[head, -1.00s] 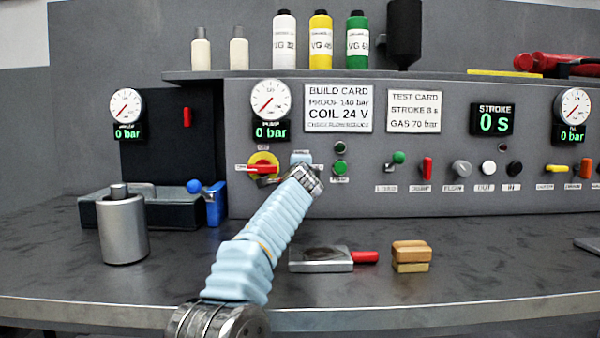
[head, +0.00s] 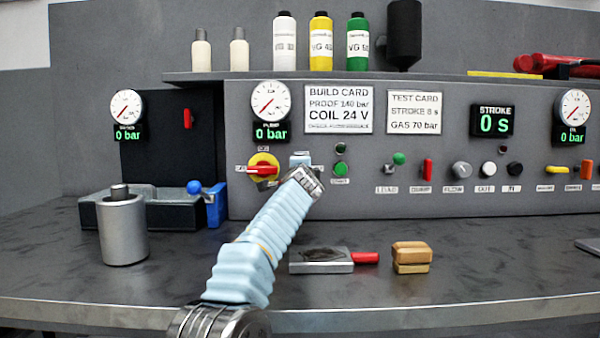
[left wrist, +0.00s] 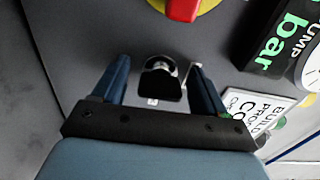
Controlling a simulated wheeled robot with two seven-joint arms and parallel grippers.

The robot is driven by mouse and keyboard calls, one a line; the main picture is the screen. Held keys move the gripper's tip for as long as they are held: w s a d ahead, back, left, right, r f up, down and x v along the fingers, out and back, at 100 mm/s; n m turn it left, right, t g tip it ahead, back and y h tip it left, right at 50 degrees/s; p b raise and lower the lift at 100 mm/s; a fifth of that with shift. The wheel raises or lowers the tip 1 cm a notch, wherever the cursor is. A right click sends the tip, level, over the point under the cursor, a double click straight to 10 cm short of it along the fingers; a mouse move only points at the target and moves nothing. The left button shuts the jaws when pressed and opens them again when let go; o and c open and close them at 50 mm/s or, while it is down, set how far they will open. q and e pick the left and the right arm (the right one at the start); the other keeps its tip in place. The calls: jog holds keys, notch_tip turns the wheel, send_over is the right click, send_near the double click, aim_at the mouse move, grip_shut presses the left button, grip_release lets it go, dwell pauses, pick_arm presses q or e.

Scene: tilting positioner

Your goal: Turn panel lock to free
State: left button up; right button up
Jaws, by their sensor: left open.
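The panel lock (left wrist: 160,70) has a bright round metal body with a black key or knob head (left wrist: 161,88), seen in the left wrist view. It sits between the two blue fingers of my left gripper (left wrist: 159,68), which is open. I see a gap on each side of the black head, so the fingers appear not to touch it. In the head view my left gripper (head: 300,160) is against the panel front, right of the red and yellow switch (head: 263,168), and hides the lock. The lock's marks cannot be read. My right gripper is not in view.
A green button (head: 341,170) and lamp are close to the right of my gripper. Further right are a green-knobbed lever (head: 398,159) and a red handle (head: 428,169). On the bench are a metal cylinder (head: 122,232), a red-handled block (head: 322,261) and a wooden block (head: 411,257).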

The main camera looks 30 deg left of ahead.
pick_arm(q)
jog(key=shift+s+d+f+b, duration=0.1)
jog(key=shift+s+d+b, duration=0.1)
jog(key=shift+b, duration=0.1)
jog(key=b+v, duration=0.7)
jog(key=v, duration=0.6)
jog(key=shift+s, duration=0.2)
